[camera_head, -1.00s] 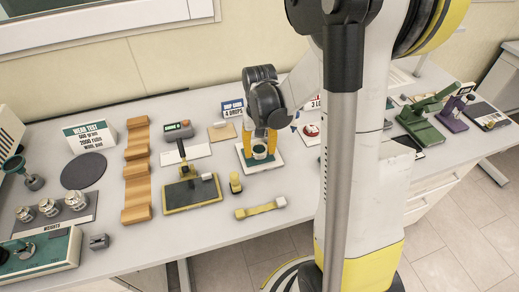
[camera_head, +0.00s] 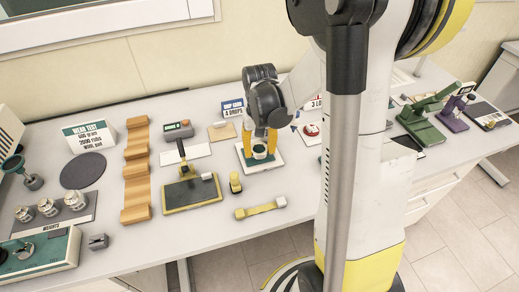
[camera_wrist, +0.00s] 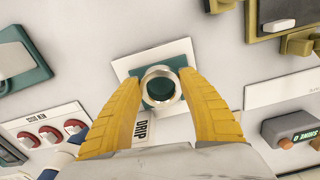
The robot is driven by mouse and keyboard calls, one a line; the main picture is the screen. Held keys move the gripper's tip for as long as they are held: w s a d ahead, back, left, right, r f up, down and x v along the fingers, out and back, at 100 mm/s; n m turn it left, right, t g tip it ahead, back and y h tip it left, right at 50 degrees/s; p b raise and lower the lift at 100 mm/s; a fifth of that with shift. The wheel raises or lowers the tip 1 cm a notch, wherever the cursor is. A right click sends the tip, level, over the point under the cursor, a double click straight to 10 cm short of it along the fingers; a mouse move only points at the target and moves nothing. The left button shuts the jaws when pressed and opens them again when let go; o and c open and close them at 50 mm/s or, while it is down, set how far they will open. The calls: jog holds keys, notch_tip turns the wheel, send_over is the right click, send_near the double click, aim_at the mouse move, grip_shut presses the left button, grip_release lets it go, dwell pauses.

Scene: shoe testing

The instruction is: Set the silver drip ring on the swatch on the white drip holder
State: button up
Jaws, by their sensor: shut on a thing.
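The silver drip ring (camera_wrist: 161,87) is a short round metal ring, held between the yellow fingertips of my gripper (camera_wrist: 161,82). Through its opening I see dark green. The green swatch (camera_wrist: 136,72) lies on the white drip holder (camera_wrist: 183,49), a square plate with a "DRIP" label. The ring is over the swatch; I cannot tell whether it touches it. In the head view my gripper (camera_head: 260,140) points down over the white drip holder (camera_head: 276,163), and the ring (camera_head: 259,152) shows low between its fingers. The fingers hide part of the plate.
A dark tray with a yellow frame (camera_head: 191,195) and a small yellow-black piece (camera_head: 235,183) stand left of the holder. A yellow bar tool (camera_head: 260,208) lies in front. A red-topped item (camera_head: 311,130) is to the right.

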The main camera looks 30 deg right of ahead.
jog(key=shift+f+b, duration=1.05)
jog(key=shift+f, duration=0.05)
dwell(0.4)
jog(key=o, duration=1.3)
jog(key=shift+c, duration=0.2)
jog(key=shift+r, duration=0.1)
notch_tip(320, 180, up, 12)
